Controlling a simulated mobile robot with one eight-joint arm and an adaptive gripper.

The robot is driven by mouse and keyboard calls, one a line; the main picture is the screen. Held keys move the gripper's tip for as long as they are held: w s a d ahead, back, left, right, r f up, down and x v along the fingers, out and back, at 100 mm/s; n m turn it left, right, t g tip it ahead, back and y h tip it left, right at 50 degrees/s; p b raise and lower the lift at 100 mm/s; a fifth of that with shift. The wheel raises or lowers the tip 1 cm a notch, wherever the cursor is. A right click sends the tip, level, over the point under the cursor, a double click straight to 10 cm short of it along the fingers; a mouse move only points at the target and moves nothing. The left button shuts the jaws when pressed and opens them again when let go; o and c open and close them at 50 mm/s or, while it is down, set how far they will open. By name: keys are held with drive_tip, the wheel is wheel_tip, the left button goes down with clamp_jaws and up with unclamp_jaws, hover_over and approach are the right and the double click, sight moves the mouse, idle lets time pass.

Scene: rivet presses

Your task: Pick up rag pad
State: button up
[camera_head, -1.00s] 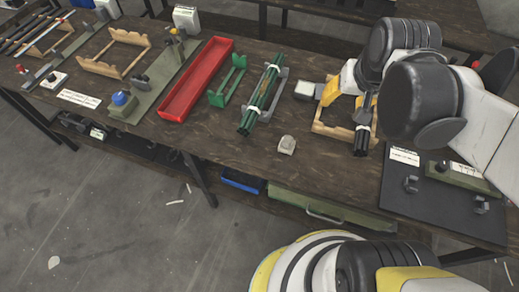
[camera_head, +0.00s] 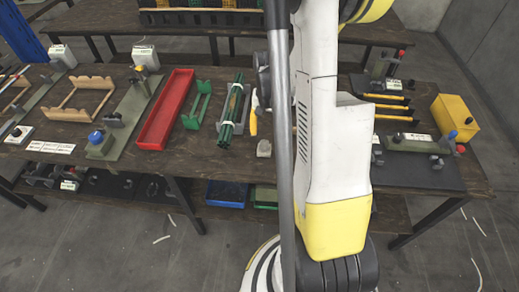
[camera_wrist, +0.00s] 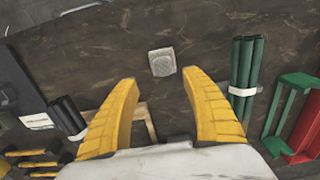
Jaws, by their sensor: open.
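The rag pad is a small pale grey square pad (camera_wrist: 162,62) lying flat on the dark wooden bench in the wrist view. It also shows in the head view (camera_head: 264,148) near the bench's front edge, just left of my arm. My gripper (camera_wrist: 160,77) is open, with its two yellow fingers spread apart and nothing between them. The pad lies just beyond the fingertips in the picture, roughly centred on the gap, and looks untouched. In the head view my arm hides most of the gripper.
A bundle of green rods (camera_wrist: 246,75) lies right of the pad, near a green stand (camera_wrist: 288,105) and a red tray (camera_head: 166,108). Dark rods (camera_wrist: 68,117) lie to the left in the wrist view. Bare bench surrounds the pad.

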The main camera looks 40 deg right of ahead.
sight(264, 142)
drive_tip(key=f+b, duration=0.1)
drive_tip(key=f, duration=0.1)
drive_tip(key=f+b, duration=0.1)
drive_tip(key=f, duration=0.1)
drive_tip(key=f+b, duration=0.1)
drive_tip(key=f, duration=0.1)
drive_tip(key=shift+w+a+f, duration=0.2)
drive_tip(key=shift+a+f, duration=0.1)
drive_tip(key=shift+r, duration=0.1)
clamp_jaws()
